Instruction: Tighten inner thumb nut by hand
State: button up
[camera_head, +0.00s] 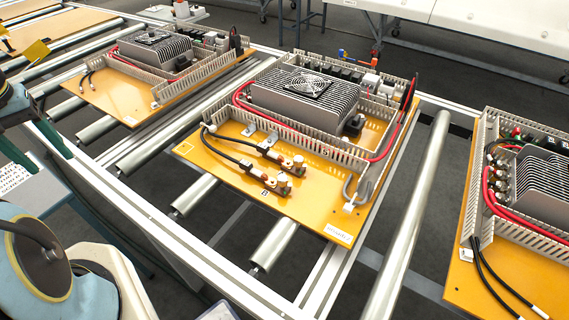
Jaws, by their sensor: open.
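The middle orange panel (190,150) lies on the roller line. Two black cables (228,153) run across its front to two terminal blocks with copper-coloured and silvery hardware. The farther terminal (290,161) and the nearer terminal (275,184), by a letter B, sit side by side. The thumb nuts are too small to tell apart, and their tightness does not show. My gripper (52,163) is at the left edge, with two teal fingers spread, apparently empty. It is well left of the panel and far from the terminals.
A slotted duct (290,148) and finned heat sink (300,95) rise behind the terminals. Similar panels lie at left (105,95) and right (465,285). A metal rail (180,255) runs along the front. A grey cable loop (352,192) is at the panel's right.

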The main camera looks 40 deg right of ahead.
aim_at(298, 160)
jog(key=z, duration=1.6)
jog(key=k, duration=0.3)
jog(key=u, duration=0.4)
jog(key=k+u, duration=0.15)
jog(key=u, duration=0.65)
jog(key=k+l+u, duration=0.2)
jog(key=k+l, duration=0.15)
jog(key=l, duration=0.15)
jog(key=k+l+u, duration=0.2)
jog(key=k+l, duration=0.15)
jog(key=l, duration=0.15)
